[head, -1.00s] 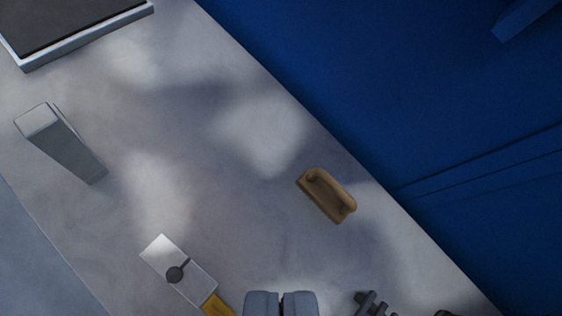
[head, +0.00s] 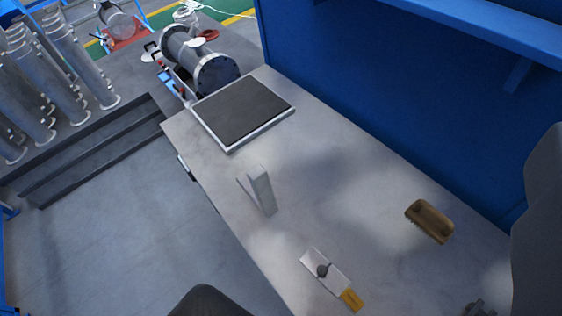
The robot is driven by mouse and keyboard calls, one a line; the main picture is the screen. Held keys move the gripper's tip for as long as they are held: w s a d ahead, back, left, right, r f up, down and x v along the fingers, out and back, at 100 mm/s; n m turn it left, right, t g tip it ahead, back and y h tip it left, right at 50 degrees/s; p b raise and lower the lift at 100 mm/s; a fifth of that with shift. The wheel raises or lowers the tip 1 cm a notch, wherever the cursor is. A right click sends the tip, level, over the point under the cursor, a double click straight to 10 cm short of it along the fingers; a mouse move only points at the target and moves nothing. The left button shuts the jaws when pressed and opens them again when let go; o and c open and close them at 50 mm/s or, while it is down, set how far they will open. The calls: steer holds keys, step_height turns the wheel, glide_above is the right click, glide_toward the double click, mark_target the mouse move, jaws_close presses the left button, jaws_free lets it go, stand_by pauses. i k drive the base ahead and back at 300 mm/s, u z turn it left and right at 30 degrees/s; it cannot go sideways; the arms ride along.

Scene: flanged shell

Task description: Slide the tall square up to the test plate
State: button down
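The tall square (head: 262,190) is a pale grey metal piece standing upright near the left edge of the bench. The test plate (head: 243,110) is a flat dark slab with a pale rim at the bench's far end, beyond the square. A strip of bare bench shows between the two. I do not make out my gripper's fingertips in this view. Dark grey parts, probably mine, cut into the right edge and the bottom edge.
A brown brush (head: 430,221) lies at right. A blue wall (head: 400,110) borders the right side. A flanged shell (head: 200,62) stands beyond the plate.

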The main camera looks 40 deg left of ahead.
mark_target(255, 181)
steer(key=u, duration=0.55)
steer(key=k, duration=0.85)
steer(key=u, duration=0.25)
